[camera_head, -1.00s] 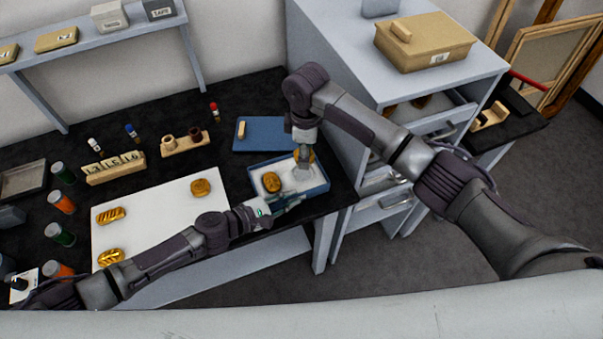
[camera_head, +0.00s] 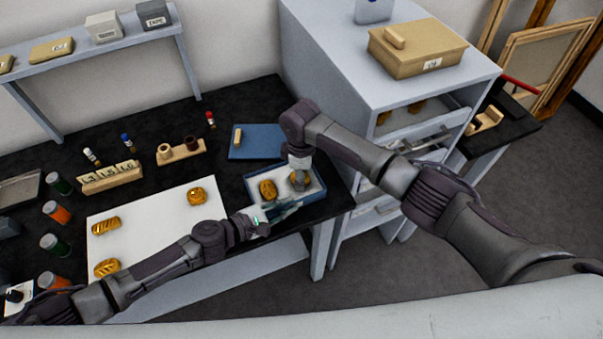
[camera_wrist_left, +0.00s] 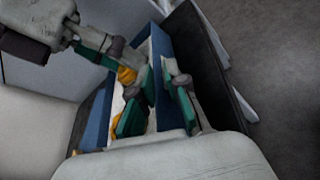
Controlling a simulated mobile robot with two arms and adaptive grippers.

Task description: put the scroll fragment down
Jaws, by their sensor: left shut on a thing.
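A blue-walled tray (camera_head: 318,191) with a pale inside stands at the table's front right. My left gripper (camera_head: 277,211) is shut on its near wall, one finger inside and one outside, as the left wrist view (camera_wrist_left: 158,106) shows. A gold carved fragment (camera_head: 268,190) lies in the tray's left half. Another gold fragment (camera_head: 300,181) is at the right half, right at the fingertips of my right gripper (camera_head: 299,174). The fingers partly cover it, and I cannot tell if they clasp it. Which gold piece is the scroll fragment is not clear.
A white mat (camera_head: 150,225) left of the tray carries more gold fragments. A blue board (camera_head: 262,142) lies behind the tray. Wooden holders (camera_head: 112,177) and several bottles (camera_head: 60,183) stand further left. A grey drawer cabinet (camera_head: 340,60) rises close on the right.

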